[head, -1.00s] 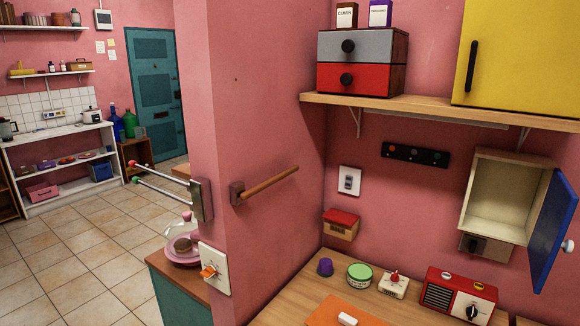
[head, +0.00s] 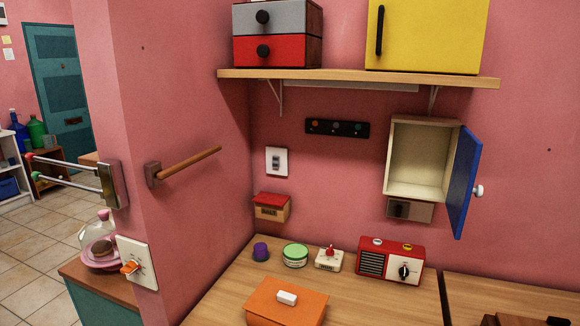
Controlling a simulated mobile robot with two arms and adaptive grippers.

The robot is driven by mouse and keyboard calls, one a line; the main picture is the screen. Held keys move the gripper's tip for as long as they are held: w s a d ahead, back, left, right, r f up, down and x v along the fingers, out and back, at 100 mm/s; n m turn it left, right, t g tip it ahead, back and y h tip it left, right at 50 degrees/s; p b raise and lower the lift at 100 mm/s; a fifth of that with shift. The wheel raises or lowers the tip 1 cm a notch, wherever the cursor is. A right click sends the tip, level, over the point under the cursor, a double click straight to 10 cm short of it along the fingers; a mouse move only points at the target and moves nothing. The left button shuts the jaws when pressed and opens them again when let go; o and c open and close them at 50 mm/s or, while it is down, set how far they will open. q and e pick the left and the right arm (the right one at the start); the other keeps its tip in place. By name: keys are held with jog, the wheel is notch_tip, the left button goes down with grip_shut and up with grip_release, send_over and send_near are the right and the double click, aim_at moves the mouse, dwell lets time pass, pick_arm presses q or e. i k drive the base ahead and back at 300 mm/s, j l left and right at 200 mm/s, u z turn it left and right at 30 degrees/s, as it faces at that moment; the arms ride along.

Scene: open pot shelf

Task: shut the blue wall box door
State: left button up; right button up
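The blue door (head: 464,182) of the wall box stands open, swung out to the right of the box, with a round white knob (head: 478,191) on its outer face. The cream-coloured wall box (head: 418,160) is fixed to the pink wall under the shelf. Its inside looks empty. Neither of my grippers is in the head view.
A wooden shelf (head: 350,79) with a yellow cabinet (head: 425,35) is above the box. A red radio (head: 371,263), an orange box (head: 284,302) and small items stand on the counter below. A wooden rail (head: 190,164) juts from the left wall. Wall right of the door is clear.

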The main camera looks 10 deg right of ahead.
aim_at(465, 166)
jog(key=k+l+z, duration=0.2)
jog(key=l, duration=0.3)
jog(key=l+z, duration=0.2)
jog(key=l, duration=0.3)
jog(key=k+l+z, duration=0.2)
jog(key=l, duration=0.35)
jog(key=i+j, duration=0.05)
jog(key=i, duration=0.05)
